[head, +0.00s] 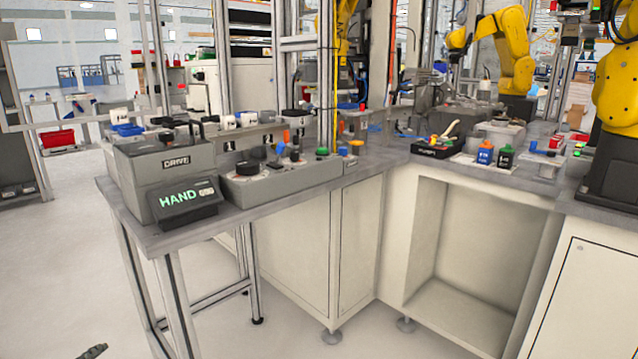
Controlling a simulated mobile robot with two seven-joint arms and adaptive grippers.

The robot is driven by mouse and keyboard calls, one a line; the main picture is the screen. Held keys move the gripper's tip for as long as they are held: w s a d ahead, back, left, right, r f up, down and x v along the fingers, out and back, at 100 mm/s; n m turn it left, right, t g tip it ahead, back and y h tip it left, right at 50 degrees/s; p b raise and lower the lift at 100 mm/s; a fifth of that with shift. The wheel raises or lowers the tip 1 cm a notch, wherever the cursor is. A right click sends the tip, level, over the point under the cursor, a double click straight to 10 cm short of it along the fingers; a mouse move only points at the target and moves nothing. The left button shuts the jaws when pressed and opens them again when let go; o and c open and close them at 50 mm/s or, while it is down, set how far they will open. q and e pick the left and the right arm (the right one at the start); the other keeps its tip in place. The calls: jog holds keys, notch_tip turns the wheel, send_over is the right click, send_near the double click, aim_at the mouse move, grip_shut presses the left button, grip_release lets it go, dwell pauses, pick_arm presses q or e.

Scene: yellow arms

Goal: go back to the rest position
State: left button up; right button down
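A small dark tip (93,351), which looks like part of my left gripper, shows at the bottom left edge, low over the pale floor. The rest of it is cut off by the frame, so whether it is open or shut does not show. It touches nothing that I can see and is well apart from the workbench. My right gripper is not in view.
A grey workbench (240,212) carries a DRIVE box (170,165), a lit HAND display (185,203) and a control panel (280,183). White cabinets (465,225) stand below at right. Yellow arms (510,45) stand behind. The floor (60,260) at left is clear.

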pick_arm(q)
jog(key=s+d+f+n+g+h, duration=0.2)
jog(key=s+d+f+n+g, duration=0.6)
jog(key=s+d+f, duration=1)
jog(key=shift+s+d+f+n+g+h, duration=0.3)
jog(key=shift+d+f+n+g+h, duration=0.1)
jog(key=shift+f, duration=0.15)
